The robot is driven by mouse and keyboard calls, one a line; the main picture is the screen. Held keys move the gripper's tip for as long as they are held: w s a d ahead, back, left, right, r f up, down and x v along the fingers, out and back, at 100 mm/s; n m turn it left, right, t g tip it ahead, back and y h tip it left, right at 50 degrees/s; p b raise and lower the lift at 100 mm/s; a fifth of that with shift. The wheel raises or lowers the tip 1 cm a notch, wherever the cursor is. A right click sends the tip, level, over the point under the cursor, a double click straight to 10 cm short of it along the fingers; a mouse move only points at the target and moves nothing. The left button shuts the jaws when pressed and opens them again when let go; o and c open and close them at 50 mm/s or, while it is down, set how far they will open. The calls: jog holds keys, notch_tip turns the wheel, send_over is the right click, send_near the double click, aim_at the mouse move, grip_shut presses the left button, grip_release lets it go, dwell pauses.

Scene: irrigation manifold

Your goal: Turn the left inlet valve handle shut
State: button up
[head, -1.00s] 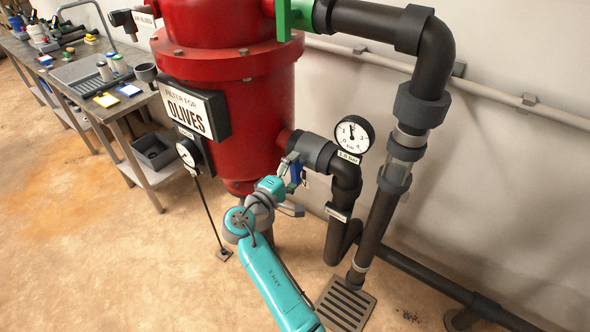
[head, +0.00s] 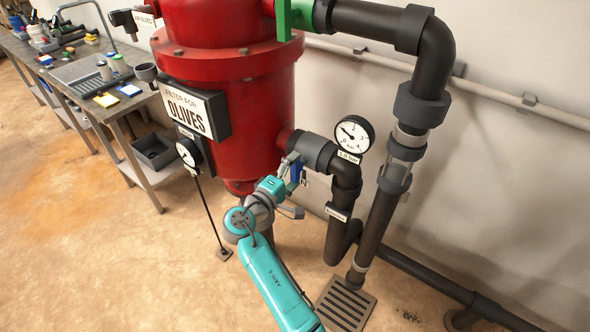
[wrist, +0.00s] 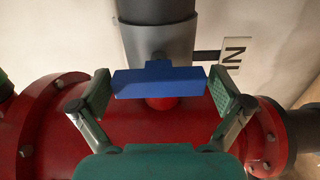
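The blue inlet valve handle (wrist: 160,82) lies level across the wrist view, in line with the red pipe piece behind it and crosswise to the grey collar (wrist: 158,38) above. In the head view the handle (head: 295,173) is small and partly hidden at the filter's lower right pipe. My gripper (wrist: 163,96) is open, with one green pad by each end of the handle. The left pad is very close to the handle's end; I cannot tell if it touches. The gripper also shows in the head view (head: 293,186). An IN label (wrist: 235,53) is beside the collar.
The red filter tank (head: 255,105) stands behind the gripper. A round gauge (head: 354,135) sits on the dark pipe, its needle pointing up-left, above a tag that seems to read 1.0 bar. A drain grate (head: 345,303) and open floor lie below.

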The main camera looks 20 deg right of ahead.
jog(key=v, duration=1.2)
dwell(0.3)
